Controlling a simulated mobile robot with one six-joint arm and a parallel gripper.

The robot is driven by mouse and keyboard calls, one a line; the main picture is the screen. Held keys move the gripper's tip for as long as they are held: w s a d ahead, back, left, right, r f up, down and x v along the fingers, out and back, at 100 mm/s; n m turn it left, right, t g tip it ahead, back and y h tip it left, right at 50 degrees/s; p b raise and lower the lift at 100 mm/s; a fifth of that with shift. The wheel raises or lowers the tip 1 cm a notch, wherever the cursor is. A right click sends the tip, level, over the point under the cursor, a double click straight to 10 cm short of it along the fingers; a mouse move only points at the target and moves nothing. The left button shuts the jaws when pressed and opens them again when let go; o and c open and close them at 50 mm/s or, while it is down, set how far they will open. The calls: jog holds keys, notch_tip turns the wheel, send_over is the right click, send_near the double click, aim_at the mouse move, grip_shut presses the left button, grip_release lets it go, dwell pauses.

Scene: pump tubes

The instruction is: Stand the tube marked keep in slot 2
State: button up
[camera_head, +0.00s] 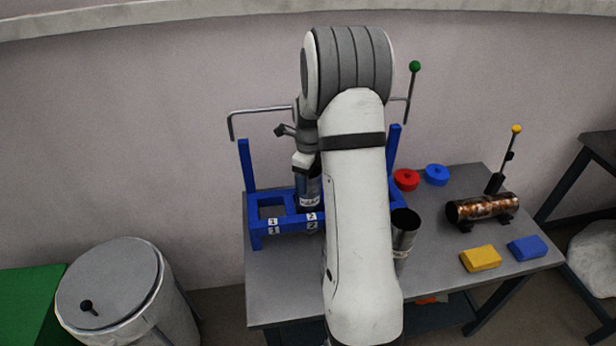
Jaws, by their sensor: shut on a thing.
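The blue rack (282,226) stands at the table's left side, with slots labelled 1 and 2 in view; my arm hides its right part. A dark metal tube (309,188) stands upright at slot 2, with a pale marking band whose text is too small to read for sure. Its lower end is behind the rack's front bar, and I cannot tell how deep it sits. My gripper (306,166) is shut on the top of this tube. Slot 1 is empty.
A metal tube (404,230) stands right of my arm. A rusty tube (483,208) lies on supports on the grey table (290,285). Red (405,180) and blue (437,175) discs, a yellow block (480,258) and a blue block (527,247) lie around. A lidded drum (125,290) stands left.

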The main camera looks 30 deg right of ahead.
jog(key=o, duration=1.8)
jog(key=shift+f, duration=0.1)
